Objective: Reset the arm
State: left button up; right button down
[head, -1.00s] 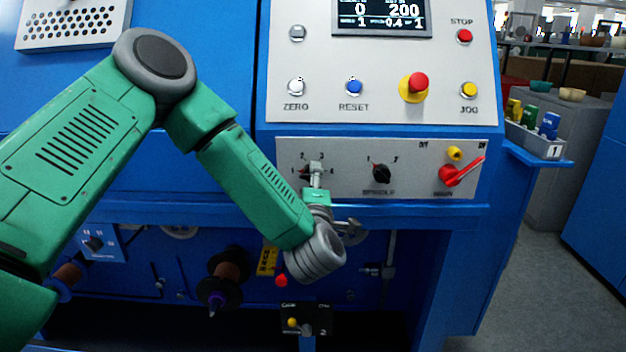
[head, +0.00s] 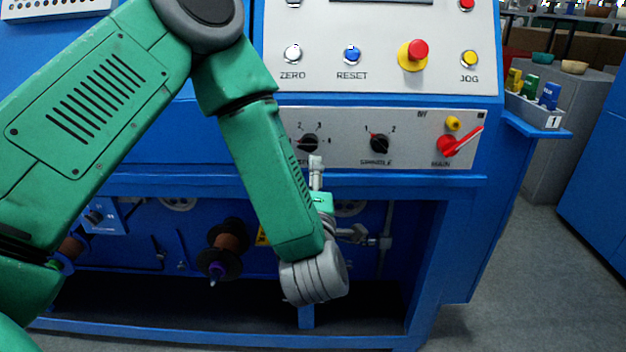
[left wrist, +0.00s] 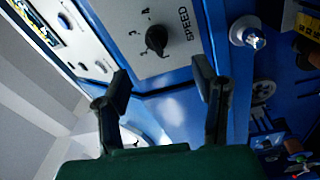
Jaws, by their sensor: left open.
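My left arm comes in from the left. Its gripper (head: 316,166) is small in the head view, just below the black speed knob (head: 308,143) on the grey lower panel (head: 345,122). In the left wrist view my left gripper (left wrist: 162,86) is open, with its two dark fingers apart and nothing between them. The speed knob (left wrist: 157,39) shows beyond the fingertips in that view, apart from both fingers. In the head view the knob's label is partly hidden by the gripper. My right gripper is not in view.
The blue machine carries a spindle knob (head: 380,143), a red main switch (head: 447,146) and a reset button (head: 352,54). A grey bin (head: 535,112) stands on the right shelf. Floor at right is clear.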

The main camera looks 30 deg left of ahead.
pick_arm(q)
jog(key=s+d+f+m+g+h, duration=0.25)
jog(key=f+m, duration=0.25)
jog(key=f, duration=0.3)
jog(key=s+d+f+m+g+h, duration=0.1)
jog(key=s+f+m+g+h, duration=0.1)
jog(key=s+f+m+h, duration=0.45)
jog(key=s+d+f+m+g, duration=0.1)
jog(key=f+m+g, duration=0.15)
jog(key=f, duration=0.65)
jog(key=s+a+f+m+g, duration=0.1)
jog(key=s+f+m+g, duration=0.3)
jog(key=s, duration=0.6)
jog(key=s+a+f+m+g+h, duration=0.1)
jog(key=s+f+m+g, duration=0.3)
jog(key=s, duration=0.6)
jog(key=shift+f+m+h, duration=0.3)
jog(key=shift+f+m, duration=0.4)
jog(key=shift+f, duration=0.15)
jog(key=shift+w, duration=0.15)
